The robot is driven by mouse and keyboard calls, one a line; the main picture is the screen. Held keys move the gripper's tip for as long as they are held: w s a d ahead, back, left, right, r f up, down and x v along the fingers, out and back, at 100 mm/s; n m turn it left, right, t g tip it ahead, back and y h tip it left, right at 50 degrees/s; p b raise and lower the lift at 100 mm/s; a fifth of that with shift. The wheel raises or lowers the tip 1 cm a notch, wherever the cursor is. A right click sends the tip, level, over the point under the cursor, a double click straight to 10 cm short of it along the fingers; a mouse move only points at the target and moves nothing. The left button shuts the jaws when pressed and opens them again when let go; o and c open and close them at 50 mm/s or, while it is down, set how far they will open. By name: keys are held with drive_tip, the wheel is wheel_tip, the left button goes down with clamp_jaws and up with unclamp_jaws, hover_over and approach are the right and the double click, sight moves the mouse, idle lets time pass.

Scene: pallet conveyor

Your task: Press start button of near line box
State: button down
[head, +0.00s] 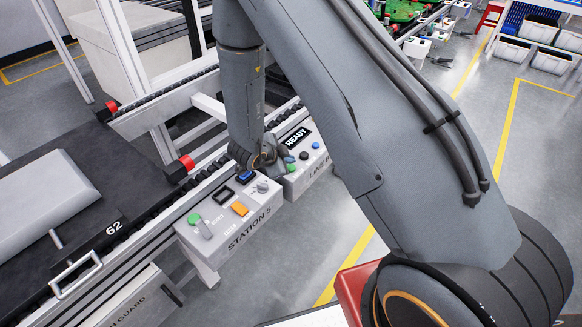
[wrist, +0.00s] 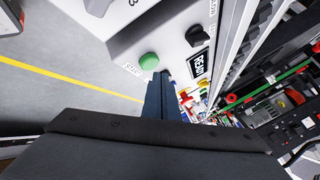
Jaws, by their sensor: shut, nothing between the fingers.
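The line box (head: 296,181) is a pale box with a READY display (head: 295,138), a green button (head: 290,159), a black control and a blue button (head: 315,145). Its front lettering begins "LINE" and is partly hidden by my arm. In the wrist view its green button (wrist: 149,61) lies just left of and beyond my fingertips, with a black knob (wrist: 198,35) and the display (wrist: 197,67) to the right. My gripper (wrist: 163,78) is shut and empty, close to the box. Contact cannot be told. In the head view my wrist hides the fingers.
The STATION 5 box (head: 228,240) stands nearer, with its own green button (head: 194,218) and orange button (head: 239,209). The roller conveyor (head: 150,235) runs along the left, carrying a black pallet marked 62 (head: 100,242). Open floor (head: 320,235) lies to the right.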

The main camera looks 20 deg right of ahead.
drive_tip(key=shift+f, duration=0.1)
idle(0.6)
drive_tip(key=shift+f, duration=0.35)
drive_tip(key=shift+f+b, duration=0.45)
drive_tip(key=shift+f, duration=0.1)
idle(0.7)
drive_tip(key=shift+r, duration=0.15)
drive_tip(key=shift+r+p, duration=0.8)
drive_tip(key=shift+r, duration=0.05)
drive_tip(key=shift+r, duration=0.1)
wheel_tip(320, 180, up, 5)
drive_tip(key=p, duration=0.4)
idle(0.8)
